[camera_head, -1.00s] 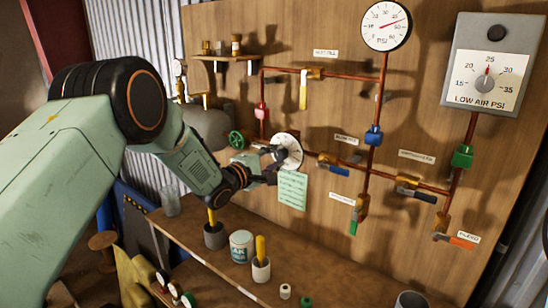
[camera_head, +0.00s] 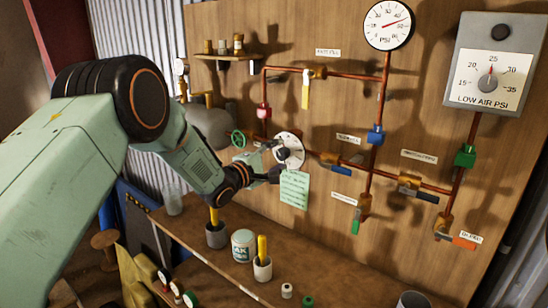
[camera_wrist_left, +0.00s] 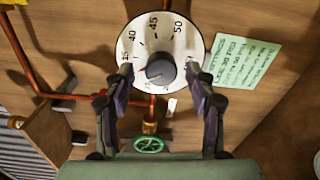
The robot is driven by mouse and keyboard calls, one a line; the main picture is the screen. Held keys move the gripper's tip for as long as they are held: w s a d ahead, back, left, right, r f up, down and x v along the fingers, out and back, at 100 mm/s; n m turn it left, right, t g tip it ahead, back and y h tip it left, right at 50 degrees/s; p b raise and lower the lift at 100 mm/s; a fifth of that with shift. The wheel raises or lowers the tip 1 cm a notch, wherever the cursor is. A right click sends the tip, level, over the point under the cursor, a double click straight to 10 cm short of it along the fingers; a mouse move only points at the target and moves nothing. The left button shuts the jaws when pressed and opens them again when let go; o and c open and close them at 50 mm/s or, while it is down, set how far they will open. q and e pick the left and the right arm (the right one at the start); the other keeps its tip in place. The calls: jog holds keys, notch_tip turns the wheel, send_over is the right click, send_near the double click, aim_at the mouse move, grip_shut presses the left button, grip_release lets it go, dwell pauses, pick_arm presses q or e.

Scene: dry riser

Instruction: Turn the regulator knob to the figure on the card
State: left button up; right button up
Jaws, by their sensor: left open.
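The regulator's white dial (camera_head: 291,140) is on the wooden board, and its dark round knob (camera_wrist_left: 157,70) is in its middle. In the left wrist view the dial (camera_wrist_left: 150,40) shows 45 and 50 near its top, and a short red mark lies left of the knob. My left gripper (camera_head: 277,161) is open in front of the dial. In the wrist view its fingers (camera_wrist_left: 160,76) stand on either side of the knob, with gaps showing. A pale green card (camera_head: 294,190) hangs just below the dial; its writing is too small to read. My right gripper is out of view.
Copper pipes with coloured valves run over the board, right of the dial. A green handwheel (camera_head: 238,139) is left of the dial. A low air gauge (camera_head: 490,75) hangs at the upper right. Pots and a tin (camera_head: 243,246) stand on the bench below.

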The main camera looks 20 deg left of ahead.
pick_arm(q)
jog(key=v, duration=1.2)
jog(key=shift+a, duration=0.1)
jog(key=s+d+f+m+g+y+b, duration=0.1)
jog(key=s+f+m+g+b, duration=0.2)
jog(key=s+f, duration=0.5)
jog(key=s+d+f+m+g+y+b, duration=0.1)
jog(key=s+f+m+g+y+b, duration=0.3)
jog(key=f, duration=0.8)
jog(key=s+d+f+m+g+h, duration=0.15)
jog(key=s+f+m, duration=0.3)
jog(key=f, duration=0.55)
jog(key=s+f+m+g+y+b, duration=0.1)
jog(key=s+f+g+b, duration=0.3)
jog(key=s+f, duration=0.7)
jog(key=s+f+m+g+y+b, duration=0.1)
jog(key=s+f+m+g+b, duration=0.2)
jog(key=s+f+b, duration=0.6)
jog(key=s+f+g, duration=0.1)
jog(key=s+f, duration=0.2)
jog(key=s, duration=0.5)
jog(key=shift+s+d, duration=0.2)
jog(key=shift+s, duration=0.2)
